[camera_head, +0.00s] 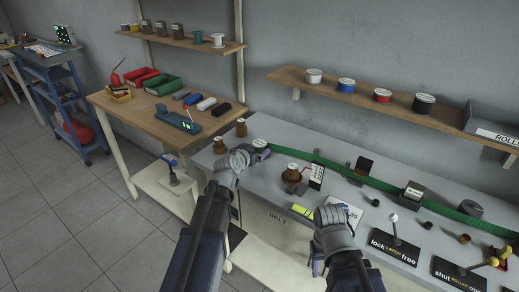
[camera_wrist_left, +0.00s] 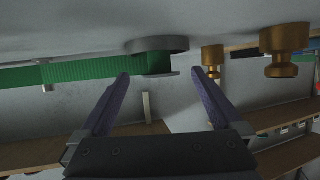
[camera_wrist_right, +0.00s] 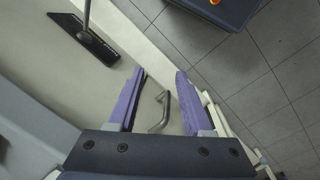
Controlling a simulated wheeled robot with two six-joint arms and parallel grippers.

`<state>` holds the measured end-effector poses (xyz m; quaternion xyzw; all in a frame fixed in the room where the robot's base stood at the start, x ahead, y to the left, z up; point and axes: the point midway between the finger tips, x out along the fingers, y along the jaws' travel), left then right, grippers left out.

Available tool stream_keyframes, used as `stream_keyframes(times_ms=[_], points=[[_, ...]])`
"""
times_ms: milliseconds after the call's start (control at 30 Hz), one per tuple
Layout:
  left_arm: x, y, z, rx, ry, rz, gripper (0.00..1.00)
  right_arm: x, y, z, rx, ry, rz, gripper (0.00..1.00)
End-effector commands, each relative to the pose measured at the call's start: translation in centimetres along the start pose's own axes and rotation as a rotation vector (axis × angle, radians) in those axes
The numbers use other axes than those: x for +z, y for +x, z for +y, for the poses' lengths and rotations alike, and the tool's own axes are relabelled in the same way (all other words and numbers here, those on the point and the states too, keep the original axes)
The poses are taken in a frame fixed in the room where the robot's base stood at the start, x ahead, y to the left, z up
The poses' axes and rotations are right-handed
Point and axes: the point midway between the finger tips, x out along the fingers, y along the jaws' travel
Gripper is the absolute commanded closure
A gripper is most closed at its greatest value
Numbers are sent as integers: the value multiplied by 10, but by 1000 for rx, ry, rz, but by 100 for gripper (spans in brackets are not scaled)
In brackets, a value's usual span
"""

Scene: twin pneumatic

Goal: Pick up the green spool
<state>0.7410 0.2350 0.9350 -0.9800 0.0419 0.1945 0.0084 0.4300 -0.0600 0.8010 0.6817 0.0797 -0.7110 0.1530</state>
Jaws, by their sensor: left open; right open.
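A small teal-green spool (camera_head: 198,37) stands on the upper back-left shelf, beside a white one. A grey-flanged reel or roller (camera_head: 259,145) with green band on it sits at the left end of the long green belt. It also shows in the left wrist view (camera_wrist_left: 157,46), its green core beyond my fingertips. My left gripper (camera_wrist_left: 161,75) is open and empty, pointed at this reel; whether it touches cannot be told. It also shows in the head view (camera_head: 242,158). My right gripper (camera_wrist_right: 158,73) is open and empty near the bench's front edge.
Brown spools (camera_head: 219,146) stand left of the reel. The green belt (camera_head: 340,170) runs along the grey bench (camera_head: 300,150). A lever on a labelled plate (camera_head: 395,246) stands right of my right gripper. A wooden table (camera_head: 150,115) with bins is at left.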

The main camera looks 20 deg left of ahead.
Motion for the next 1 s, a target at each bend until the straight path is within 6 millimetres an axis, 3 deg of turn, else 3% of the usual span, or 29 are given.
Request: stream_keyframes(times_ms=[233, 500, 1000], points=[[1, 40, 0, 1, 1, 0, 0, -1, 16, -2, 0, 0, 0, 50], [0, 43, 1, 1, 0, 0, 0, -1, 16, -2, 0, 0, 0, 50], [0, 42, 1, 1, 0, 0, 55, -1, 16, -2, 0, 0, 0, 50]])
